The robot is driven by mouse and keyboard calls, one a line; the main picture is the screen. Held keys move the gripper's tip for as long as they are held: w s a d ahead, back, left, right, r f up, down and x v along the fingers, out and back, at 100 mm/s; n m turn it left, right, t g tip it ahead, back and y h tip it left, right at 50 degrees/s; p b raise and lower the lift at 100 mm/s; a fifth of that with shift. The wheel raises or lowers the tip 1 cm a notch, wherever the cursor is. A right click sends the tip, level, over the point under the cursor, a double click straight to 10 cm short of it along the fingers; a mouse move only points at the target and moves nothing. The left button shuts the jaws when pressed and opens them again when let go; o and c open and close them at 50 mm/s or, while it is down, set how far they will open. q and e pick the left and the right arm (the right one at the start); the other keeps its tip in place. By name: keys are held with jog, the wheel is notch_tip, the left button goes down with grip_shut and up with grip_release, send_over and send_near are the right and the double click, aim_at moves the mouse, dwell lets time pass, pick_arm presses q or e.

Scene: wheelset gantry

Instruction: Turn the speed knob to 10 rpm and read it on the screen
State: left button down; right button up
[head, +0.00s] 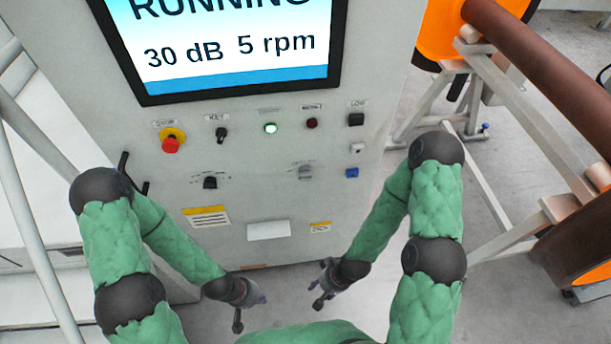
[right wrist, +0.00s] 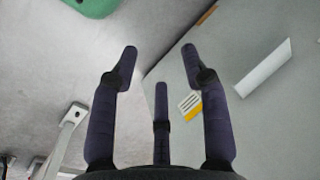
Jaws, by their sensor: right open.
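The screen (head: 235,45) on the cabinet reads "RUNNING", "30 dB" and "5 rpm". Two rotary knobs sit on the lower row: a black one (head: 210,182) at left and a grey one (head: 305,172) at right. Their markings are too small to read, so I cannot tell which sets speed. My left gripper (head: 249,308) hangs low in front of the cabinet, fingers apart and empty. My right gripper (head: 321,288) is also low, below the grey knob and away from it. In the right wrist view its fingers (right wrist: 160,75) are spread with nothing between them.
The upper row holds a red stop button (head: 171,142), a key switch (head: 221,134), a lit green button (head: 270,128), a dark red lamp (head: 312,123) and a black switch (head: 356,119). A blue piece (head: 352,172) is at right. The gantry frame (head: 520,120) stands further right.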

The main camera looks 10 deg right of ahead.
jog(key=w+a+n+t+h+b, duration=0.15)
jog(key=w+n+t, duration=0.25)
jog(key=w, duration=0.6)
jog(key=n+t+h+b, duration=0.7)
jog(key=n+t+h, duration=0.2)
jog(key=n+t, duration=0.3)
send_near(305, 177)
jog(key=b+x, duration=0.3)
jog(key=x, duration=0.6)
jog(key=shift+r, duration=0.1)
jog(key=shift+a, duration=0.1)
grip_shut()
